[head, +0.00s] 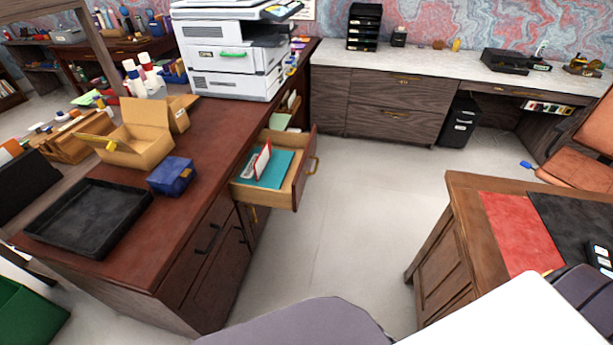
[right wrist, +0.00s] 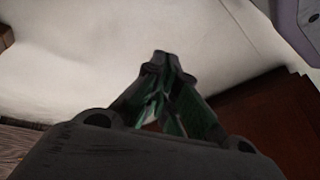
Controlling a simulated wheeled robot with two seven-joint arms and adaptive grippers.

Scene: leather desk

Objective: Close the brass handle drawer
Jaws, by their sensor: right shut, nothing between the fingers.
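The open drawer (head: 246,193) sticks out of the reddish-brown wooden cabinet in the head view, left of centre. Its brass handle (head: 311,166) is on the front panel, which faces right. A teal folder and a red-and-white item lie inside the drawer. My right gripper (right wrist: 160,58) shows in the right wrist view, with its fingertips together and nothing between them. The drawer cannot be made out in that view. Neither gripper shows in the head view, and my left gripper is not in view.
A black tray (head: 38,236), a blue box (head: 171,175) and an open cardboard box (head: 143,155) stand on the cabinet top, with a printer (head: 232,84) behind. A wooden desk (head: 432,235) stands at the right. Pale floor (head: 355,220) is clear between.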

